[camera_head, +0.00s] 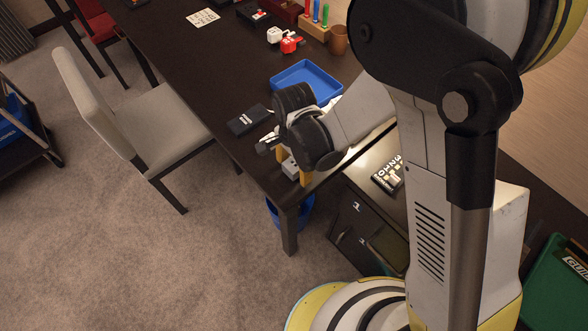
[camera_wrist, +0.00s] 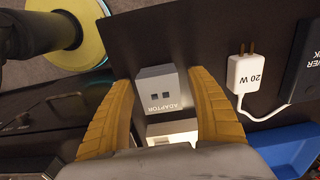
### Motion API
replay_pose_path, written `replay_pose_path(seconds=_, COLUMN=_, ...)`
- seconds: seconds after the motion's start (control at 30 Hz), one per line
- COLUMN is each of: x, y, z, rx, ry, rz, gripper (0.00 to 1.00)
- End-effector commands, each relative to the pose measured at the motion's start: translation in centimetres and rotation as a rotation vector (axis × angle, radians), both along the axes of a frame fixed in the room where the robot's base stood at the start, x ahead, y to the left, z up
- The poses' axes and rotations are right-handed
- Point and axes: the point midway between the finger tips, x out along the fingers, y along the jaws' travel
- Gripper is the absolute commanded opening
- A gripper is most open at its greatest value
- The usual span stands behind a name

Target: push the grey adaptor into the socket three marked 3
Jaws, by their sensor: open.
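The grey adaptor (camera_wrist: 162,92), a small block with two dark slots and the word ADAPTOR, is at the table's near corner. It also shows in the head view (camera_head: 290,169). My gripper (camera_wrist: 164,84) is open, with one yellow finger on each side of the adaptor; I cannot tell whether either finger touches it. In the head view my gripper (camera_head: 292,167) is low at the table corner, pointing down. A dark socket strip with pale number marks (camera_head: 387,175) lies on the low cabinet to the right; socket three cannot be made out clearly.
A white 20 W charger (camera_wrist: 248,72) with a cable lies close to the right finger, beside a black power bank (camera_wrist: 305,65). A blue tray (camera_head: 306,80) is farther back. The dark table (camera_head: 185,62) ends just by the adaptor; the cabinet top is lower.

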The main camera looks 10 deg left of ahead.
Motion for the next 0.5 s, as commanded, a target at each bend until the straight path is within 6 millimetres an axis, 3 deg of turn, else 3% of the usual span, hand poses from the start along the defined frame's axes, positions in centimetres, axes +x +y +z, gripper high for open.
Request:
replay_pose_path(seconds=0.07, x=0.00, y=0.00, z=0.08, rx=0.000, ry=0.000, rz=0.000, gripper=0.62)
replay_pose_path(seconds=0.23, x=-0.01, y=-0.01, z=0.09, rx=0.000, ry=0.000, rz=0.000, gripper=0.10)
replay_pose_path(seconds=0.5, x=-0.02, y=-0.01, z=0.07, rx=0.000, ry=0.000, rz=0.000, gripper=0.07)
